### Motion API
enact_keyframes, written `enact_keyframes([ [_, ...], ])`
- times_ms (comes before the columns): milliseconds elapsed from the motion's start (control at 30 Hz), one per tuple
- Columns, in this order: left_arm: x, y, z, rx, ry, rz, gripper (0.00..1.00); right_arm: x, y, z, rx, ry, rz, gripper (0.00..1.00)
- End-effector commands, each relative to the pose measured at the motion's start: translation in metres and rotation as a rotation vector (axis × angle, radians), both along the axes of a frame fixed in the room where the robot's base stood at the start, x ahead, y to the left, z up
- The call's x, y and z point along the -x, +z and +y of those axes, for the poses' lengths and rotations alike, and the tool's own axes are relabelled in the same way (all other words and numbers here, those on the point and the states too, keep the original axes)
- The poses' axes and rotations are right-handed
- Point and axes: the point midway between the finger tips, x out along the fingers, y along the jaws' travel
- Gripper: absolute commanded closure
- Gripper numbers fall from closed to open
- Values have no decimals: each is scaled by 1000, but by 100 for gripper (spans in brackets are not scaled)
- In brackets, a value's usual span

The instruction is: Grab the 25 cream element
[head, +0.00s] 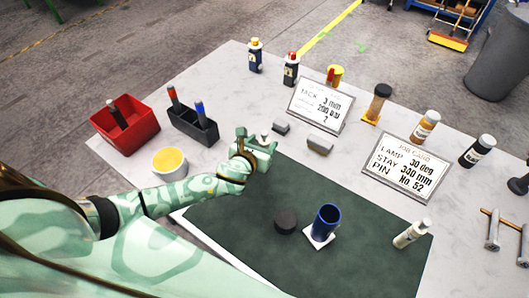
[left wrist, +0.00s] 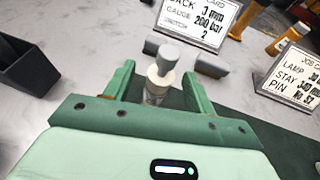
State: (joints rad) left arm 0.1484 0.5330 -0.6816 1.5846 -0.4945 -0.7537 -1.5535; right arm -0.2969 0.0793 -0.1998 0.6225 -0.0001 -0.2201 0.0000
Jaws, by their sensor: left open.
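My left gripper (head: 257,140) is open over the pale table, just beyond the back left corner of the dark green mat. In the left wrist view its two fingers (left wrist: 160,88) stand on either side of a small upright cylinder (left wrist: 158,82) with a cream body and grey top. The fingers look apart from it, and its lower part is hidden by the gripper. In the head view only its top (head: 265,136) shows. No number 25 is readable on it. Another cream cylinder (head: 412,233) leans or lies at the mat's right edge. My right gripper is not in view.
Two grey blocks (head: 319,144) and a job card (head: 320,104) lie just beyond the gripper. A red bin (head: 126,128), a black holder (head: 192,128) and a yellow-topped tub (head: 170,162) stand left. A blue cup (head: 326,222) and dark disc (head: 286,220) are on the mat.

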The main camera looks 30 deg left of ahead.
Motion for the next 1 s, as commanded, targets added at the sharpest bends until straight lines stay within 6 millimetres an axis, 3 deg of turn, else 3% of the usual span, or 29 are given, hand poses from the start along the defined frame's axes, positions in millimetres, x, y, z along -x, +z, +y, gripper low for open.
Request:
enact_keyframes([
  [200,-31,-17,0,1,0,0,45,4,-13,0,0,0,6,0],
  [467,-35,-18,1,1,-1,1,45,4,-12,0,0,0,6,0],
  [500,-35,-18,1,1,-1,1,48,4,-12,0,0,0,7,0],
  [667,-35,-18,1,1,0,1,92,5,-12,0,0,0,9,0],
  [1000,-35,-15,1,1,0,1,94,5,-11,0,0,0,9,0],
])
